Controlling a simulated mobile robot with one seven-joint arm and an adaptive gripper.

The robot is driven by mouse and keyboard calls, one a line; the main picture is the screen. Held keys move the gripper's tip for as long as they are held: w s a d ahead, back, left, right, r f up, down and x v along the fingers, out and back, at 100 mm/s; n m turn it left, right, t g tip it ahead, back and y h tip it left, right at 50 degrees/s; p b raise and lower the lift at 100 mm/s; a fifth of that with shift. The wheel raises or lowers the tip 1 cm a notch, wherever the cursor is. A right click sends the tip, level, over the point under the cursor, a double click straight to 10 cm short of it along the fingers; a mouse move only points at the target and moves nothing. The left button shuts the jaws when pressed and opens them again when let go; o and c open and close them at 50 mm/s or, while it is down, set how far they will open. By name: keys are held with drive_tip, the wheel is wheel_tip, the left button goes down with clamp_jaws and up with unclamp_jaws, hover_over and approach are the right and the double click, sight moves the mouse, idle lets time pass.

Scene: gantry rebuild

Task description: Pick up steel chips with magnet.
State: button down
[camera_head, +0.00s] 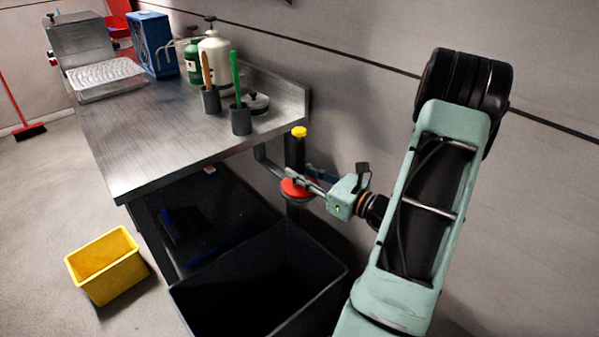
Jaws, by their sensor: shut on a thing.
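My gripper (308,182) is right of the bench, below its top surface, and is shut on the magnet. The magnet has a yellow knob (299,132) on top, a dark upright shaft (295,152) and a red disc (297,190) low down. It looks upright, close to the bench's right end and above the far rim of a black bin (320,296). The inside of the bin is too dark to make out. I cannot pick out any steel chips in this view.
A steel bench (150,135) holds two cups with brushes, bottles, a blue box (152,44) and a ribbed metal tray (105,80). A yellow bin (106,265) stands on the floor. A red broom (28,131) leans at left. A wall runs behind my arm.

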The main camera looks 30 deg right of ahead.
drive_tip(key=shift+r, duration=0.1)
drive_tip(key=c, duration=1.7)
unclamp_jaws()
drive_tip(key=shift+s, duration=0.1)
